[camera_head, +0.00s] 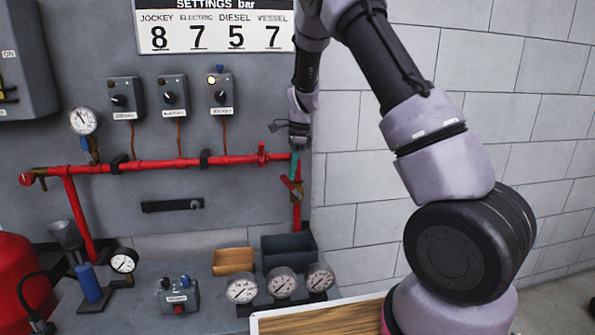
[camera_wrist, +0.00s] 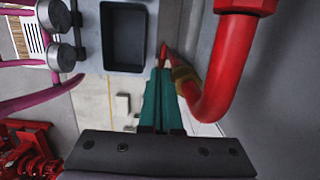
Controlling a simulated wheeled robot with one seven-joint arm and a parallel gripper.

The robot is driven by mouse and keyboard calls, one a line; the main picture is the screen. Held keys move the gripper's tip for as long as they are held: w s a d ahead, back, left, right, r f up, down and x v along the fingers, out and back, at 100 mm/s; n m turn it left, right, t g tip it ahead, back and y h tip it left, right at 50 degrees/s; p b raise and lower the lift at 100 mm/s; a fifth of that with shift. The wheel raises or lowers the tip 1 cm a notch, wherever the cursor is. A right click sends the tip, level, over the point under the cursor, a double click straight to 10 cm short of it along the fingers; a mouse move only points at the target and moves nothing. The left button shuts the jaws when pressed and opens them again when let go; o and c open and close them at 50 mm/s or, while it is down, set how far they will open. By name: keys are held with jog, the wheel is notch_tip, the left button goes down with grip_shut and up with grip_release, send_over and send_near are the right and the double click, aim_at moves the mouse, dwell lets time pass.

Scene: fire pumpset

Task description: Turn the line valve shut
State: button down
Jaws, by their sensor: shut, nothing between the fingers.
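The line valve (camera_head: 298,191) sits on the vertical red pipe at the right end of the red line. Its red lever lies slanted across the pipe in the head view. In the wrist view, the brass valve body (camera_wrist: 184,75) is beside the fingertips, and a piece of its red lever (camera_wrist: 164,53) shows just beyond them. My gripper (camera_head: 293,177) points down at the valve from above, its teal fingers shut and empty. The closed fingers also fill the middle of the wrist view (camera_wrist: 160,74). I cannot tell whether they touch the lever.
The red pipe (camera_wrist: 228,70) bends close to the fingers' right. A dark bin (camera_head: 288,249), a tan tray (camera_head: 233,261) and several gauges (camera_head: 283,283) stand on the bench below. The grey panel (camera_head: 240,125) is behind the pipe. A white block wall (camera_head: 345,150) is to the right.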

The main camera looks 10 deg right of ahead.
aim_at(284, 175)
jog(key=shift+a+f+h, duration=0.1)
jog(key=shift+a+h, duration=0.2)
jog(key=shift+a, duration=0.1)
jog(key=shift+a+f, duration=0.25)
jog(key=shift+a, duration=0.3)
jog(key=shift+a+f, duration=0.25)
jog(key=shift+a, duration=0.25)
